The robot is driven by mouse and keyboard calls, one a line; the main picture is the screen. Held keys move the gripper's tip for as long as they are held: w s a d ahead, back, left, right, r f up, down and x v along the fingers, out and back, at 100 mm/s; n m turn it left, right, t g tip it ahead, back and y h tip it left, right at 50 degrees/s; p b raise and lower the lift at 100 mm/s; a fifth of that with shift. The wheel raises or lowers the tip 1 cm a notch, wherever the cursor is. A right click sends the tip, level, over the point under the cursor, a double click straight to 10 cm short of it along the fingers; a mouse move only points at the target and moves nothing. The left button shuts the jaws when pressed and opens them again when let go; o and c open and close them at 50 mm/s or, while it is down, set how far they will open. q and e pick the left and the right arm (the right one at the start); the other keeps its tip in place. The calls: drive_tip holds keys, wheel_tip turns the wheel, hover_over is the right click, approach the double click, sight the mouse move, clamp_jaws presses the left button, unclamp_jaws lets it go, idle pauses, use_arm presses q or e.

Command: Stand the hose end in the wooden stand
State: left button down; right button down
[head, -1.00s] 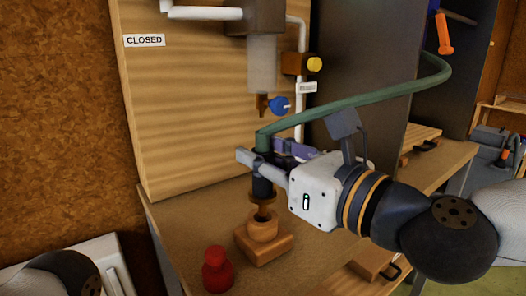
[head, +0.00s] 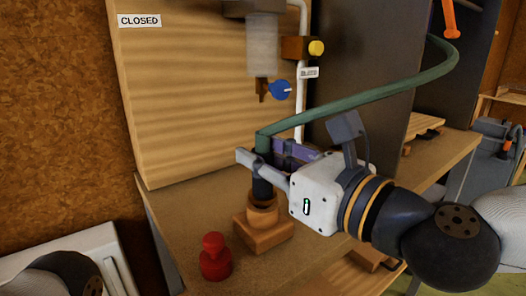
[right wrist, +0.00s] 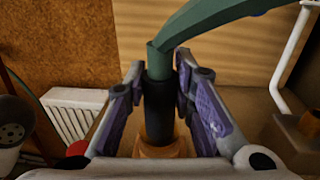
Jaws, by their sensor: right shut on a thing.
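The hose end, a black sleeve (head: 262,187) on a green hose (head: 345,106), stands upright. My right gripper (head: 264,156) is shut on it from the right, with a finger on each side in the right wrist view (right wrist: 160,72). The wooden stand (head: 264,238) is a square block with a round cup on the bench. The sleeve's lower end is at the cup's mouth and appears to be inside it. The brass tip is hidden. In the right wrist view the stand (right wrist: 163,148) shows directly below the sleeve. My left gripper is out of view.
A red knobbed piece (head: 215,257) stands on the bench (head: 190,205) just left of the stand. A blue valve knob (head: 280,89) and a clear cylinder (head: 262,50) hang above. The hose arches right past a dark panel (head: 360,70).

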drive_tip(key=shift+f, duration=0.45)
drive_tip(key=c, duration=1.3)
unclamp_jaws()
drive_tip(key=shift+r, duration=0.15)
wheel_tip(320, 180, up, 10)
drive_tip(key=shift+f, duration=0.1)
